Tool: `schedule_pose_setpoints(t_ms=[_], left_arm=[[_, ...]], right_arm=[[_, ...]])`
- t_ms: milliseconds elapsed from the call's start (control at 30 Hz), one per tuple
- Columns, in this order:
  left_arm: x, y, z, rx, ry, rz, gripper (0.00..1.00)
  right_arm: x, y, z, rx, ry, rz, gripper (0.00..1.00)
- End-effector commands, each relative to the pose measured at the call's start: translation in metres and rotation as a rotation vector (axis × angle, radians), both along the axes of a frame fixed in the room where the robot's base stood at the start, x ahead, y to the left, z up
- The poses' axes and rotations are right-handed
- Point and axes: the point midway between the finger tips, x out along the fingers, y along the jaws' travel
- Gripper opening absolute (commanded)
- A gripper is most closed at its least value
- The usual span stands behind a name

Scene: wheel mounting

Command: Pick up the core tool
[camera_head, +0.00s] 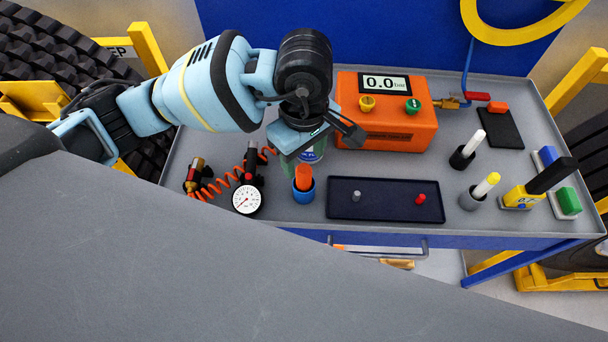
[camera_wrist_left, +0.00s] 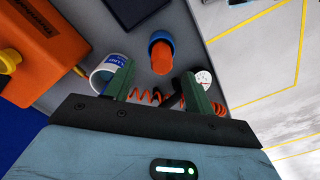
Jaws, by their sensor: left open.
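An orange-handled tool (camera_head: 304,177), which looks like the core tool, stands upright in a blue cup (camera_head: 303,192) on the grey cart top. In the left wrist view the tool (camera_wrist_left: 162,57) and its cup (camera_wrist_left: 159,38) show beyond the fingers. My left gripper (camera_head: 298,158) points down just behind the tool, with its green fingers (camera_wrist_left: 160,88) apart and nothing between them. The tool is not gripped; I cannot tell the exact height gap. My right gripper is in neither view.
A can with a blue and white label (camera_wrist_left: 107,74) stands close beside one left finger. A coiled orange hose and round gauge (camera_head: 247,199) lie left of the cup. A dark tray (camera_head: 386,212) lies right; an orange box (camera_head: 405,125) with a display stands behind.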

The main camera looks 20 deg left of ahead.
Motion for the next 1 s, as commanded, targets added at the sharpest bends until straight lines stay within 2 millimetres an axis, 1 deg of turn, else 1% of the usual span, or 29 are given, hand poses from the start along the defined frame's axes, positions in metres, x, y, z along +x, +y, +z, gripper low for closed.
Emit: schedule_pose_setpoints(t_ms=[167, 367, 500, 600, 800, 867, 1000], left_arm=[[-0.001, 0.0, -0.005, 0.0, 0.0, 0.001, 0.54], [-0.004, 0.0, -0.031, 0.0, 0.001, 0.002, 0.54], [-0.004, 0.0, -0.047, -0.001, 0.0, 0.002, 0.54], [-0.003, 0.0, -0.051, -0.002, -0.001, 0.001, 0.54], [-0.003, -0.001, -0.052, -0.002, -0.002, 0.001, 0.54], [-0.003, -0.001, -0.052, -0.002, -0.002, 0.001, 0.48], [-0.003, -0.001, -0.052, -0.002, -0.001, 0.001, 0.29]], right_arm=[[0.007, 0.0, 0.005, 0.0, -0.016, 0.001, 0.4], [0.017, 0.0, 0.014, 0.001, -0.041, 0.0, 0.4], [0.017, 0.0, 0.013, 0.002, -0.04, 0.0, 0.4], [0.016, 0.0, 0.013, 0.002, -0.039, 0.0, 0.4], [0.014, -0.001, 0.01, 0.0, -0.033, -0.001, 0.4], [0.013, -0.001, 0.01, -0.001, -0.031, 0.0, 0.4], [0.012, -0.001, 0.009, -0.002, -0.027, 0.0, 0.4]])
